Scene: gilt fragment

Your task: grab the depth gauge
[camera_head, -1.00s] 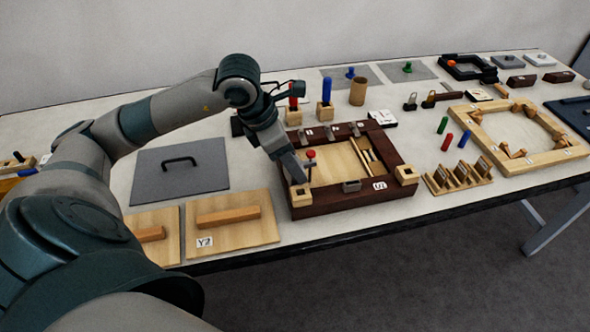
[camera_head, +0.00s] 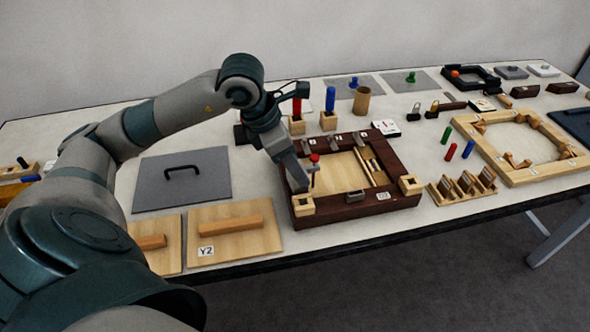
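A small upright tool with a red knob and a thin grey stem (camera_head: 314,159), which may be the depth gauge, stands at the left side of the dark wooden frame (camera_head: 345,210). My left gripper (camera_head: 301,186) comes down from the left and points into the frame's left side, just left of the red-knobbed tool. Its fingers overlap closely in this view, so I cannot tell whether they are open or touching the tool. The tool's lower end is partly hidden. My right gripper is not in view.
Two wooden boards with bar handles (camera_head: 235,232) and a grey plate with a black handle (camera_head: 182,181) lie left of the frame. Blocks with red and blue pegs (camera_head: 329,118) stand behind it. A slotted wooden rack (camera_head: 462,190) is to the right.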

